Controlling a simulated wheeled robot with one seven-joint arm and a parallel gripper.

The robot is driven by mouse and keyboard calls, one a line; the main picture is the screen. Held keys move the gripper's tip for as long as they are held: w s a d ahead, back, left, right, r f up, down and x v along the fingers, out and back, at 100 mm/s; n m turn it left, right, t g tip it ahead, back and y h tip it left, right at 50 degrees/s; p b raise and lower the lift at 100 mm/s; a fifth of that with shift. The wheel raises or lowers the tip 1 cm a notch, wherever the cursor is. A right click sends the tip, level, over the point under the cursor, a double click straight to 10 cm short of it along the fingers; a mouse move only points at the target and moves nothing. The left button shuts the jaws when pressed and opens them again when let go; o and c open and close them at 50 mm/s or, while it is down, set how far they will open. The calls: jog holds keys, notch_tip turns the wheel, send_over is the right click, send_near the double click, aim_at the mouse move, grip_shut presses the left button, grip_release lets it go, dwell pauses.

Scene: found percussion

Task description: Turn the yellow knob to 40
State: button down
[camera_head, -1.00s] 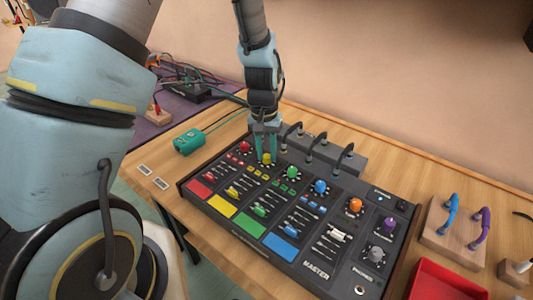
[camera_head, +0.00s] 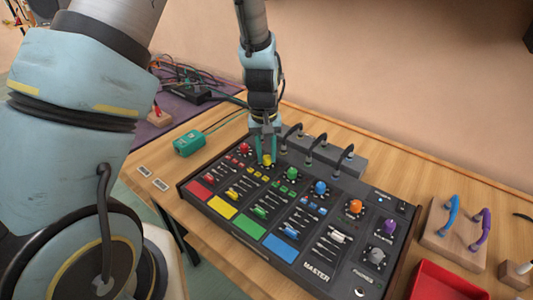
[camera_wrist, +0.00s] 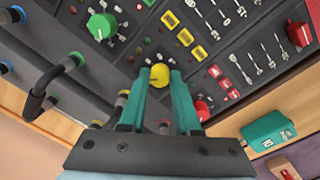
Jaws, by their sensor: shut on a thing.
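The yellow knob (camera_head: 267,160) is near the back of the dark mixer panel (camera_head: 240,238), between the red knob (camera_head: 245,148) and the green knob (camera_head: 291,173). My gripper (camera_head: 266,158) reaches down over it from behind with teal fingers. In the wrist view the yellow knob (camera_wrist: 160,75) sits between the two fingertips (camera_wrist: 160,83), and my gripper is shut on it. The scale marks around the yellow knob are too small to read, so its setting cannot be told.
Black cables (camera_head: 316,142) arch behind the knobs to a grey box (camera_head: 340,157). A teal box (camera_head: 189,142) lies left of the mixer. A wooden block with blue and purple loops (camera_head: 455,235) and a red tray (camera_head: 450,282) are at the right.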

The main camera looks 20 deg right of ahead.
aim_at(264, 157)
jog(key=c, duration=0.6)
grip_release()
jog(key=shift+r, duration=0.15)
jog(key=r, duration=0.3)
jog(key=r+b, duration=0.1)
jog(key=r, duration=0.3)
jog(key=r+b, duration=0.1)
jog(key=r, duration=0.2)
jog(key=shift+w+a+r, duration=0.1)
jog(key=shift+a+r, duration=0.15)
jog(key=a+n, duration=0.1)
jog(key=a, duration=0.9)
jog(key=a+r+n+t, duration=0.1)
jog(key=a, duration=0.8)
jog(key=s+a+n, duration=0.1)
jog(key=a, duration=0.9)
jog(key=shift+a+r+t, duration=0.25)
jog(key=shift+a+t, duration=0.1)
jog(key=shift+t, duration=0.05)
